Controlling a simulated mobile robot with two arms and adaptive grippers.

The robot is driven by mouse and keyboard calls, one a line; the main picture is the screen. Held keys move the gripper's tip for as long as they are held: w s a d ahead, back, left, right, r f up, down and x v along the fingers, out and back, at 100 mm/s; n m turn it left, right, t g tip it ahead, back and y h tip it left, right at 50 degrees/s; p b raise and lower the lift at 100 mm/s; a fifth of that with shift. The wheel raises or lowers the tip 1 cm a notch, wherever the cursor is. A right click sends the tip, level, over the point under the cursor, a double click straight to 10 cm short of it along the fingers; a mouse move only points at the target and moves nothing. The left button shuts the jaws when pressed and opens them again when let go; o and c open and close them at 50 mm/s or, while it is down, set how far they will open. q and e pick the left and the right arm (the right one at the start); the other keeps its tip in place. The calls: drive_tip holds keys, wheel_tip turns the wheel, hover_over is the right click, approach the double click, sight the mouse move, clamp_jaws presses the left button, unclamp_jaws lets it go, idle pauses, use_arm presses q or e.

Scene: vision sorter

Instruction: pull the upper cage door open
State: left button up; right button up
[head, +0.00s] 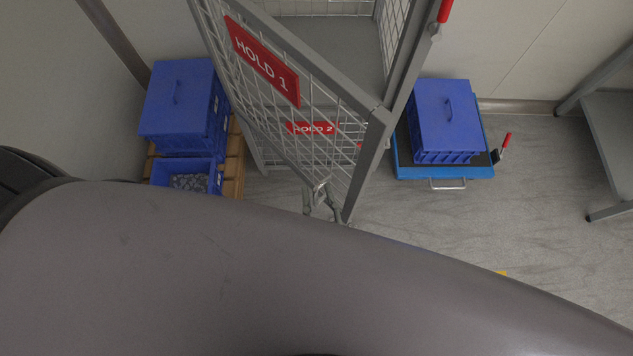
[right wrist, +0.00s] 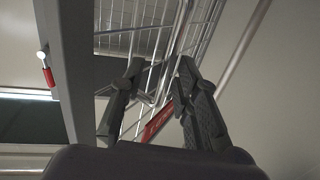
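The cage's upper door, with a red HOLD 1 sign (head: 262,60), stands swung out at an angle in the head view, and the shelf behind it shows. The lower door, with a red HOLD 2 sign (head: 311,128), shows through the mesh and looks closed. My right gripper (head: 320,190) is low at the upper door's free edge. In the right wrist view its two fingers (right wrist: 158,68) are spread, with wire mesh and a red sign (right wrist: 157,121) beyond and between them. I cannot tell whether they touch the door. My left gripper is out of view.
A blue crate (head: 182,100) and an open blue bin of grey pieces (head: 188,182) sit on a wooden pallet at left. Another blue crate (head: 445,115) sits on a blue trolley (head: 430,183) at right. A grey table (head: 612,120) stands far right. My arm covers the foreground.

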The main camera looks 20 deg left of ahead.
drive_tip(key=v, duration=1)
drive_tip(key=shift+s, duration=0.25)
drive_tip(key=shift+d+r, duration=0.1)
